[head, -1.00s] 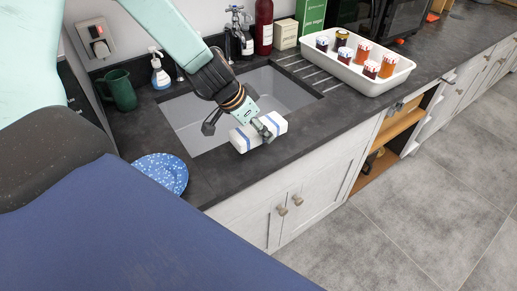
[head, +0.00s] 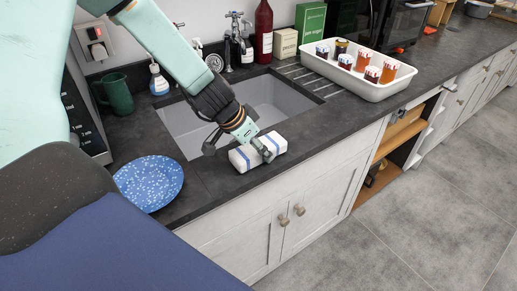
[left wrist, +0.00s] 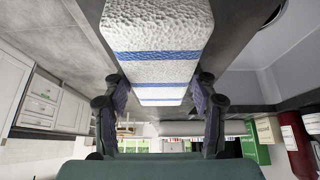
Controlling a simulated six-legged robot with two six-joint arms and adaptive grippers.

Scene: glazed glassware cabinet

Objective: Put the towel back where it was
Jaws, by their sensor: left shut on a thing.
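The towel (head: 241,159) is a white folded block with blue stripes. It is at the front edge of the sink, over the dark worktop, in the head view. My left gripper (head: 262,146) comes down onto it from the left and is shut on it. In the left wrist view the towel (left wrist: 157,30) fills the upper middle, between the two fingers of the left gripper (left wrist: 160,100). Whether the towel's underside touches the worktop is hard to tell. My right gripper is not in view.
The grey sink (head: 275,100) is just behind the towel. A blue speckled plate (head: 150,183) lies to the left on the worktop (head: 215,180). A white tray (head: 375,90) with several jars stands at the right. A green mug (head: 116,94) and a soap bottle (head: 159,80) stand behind left.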

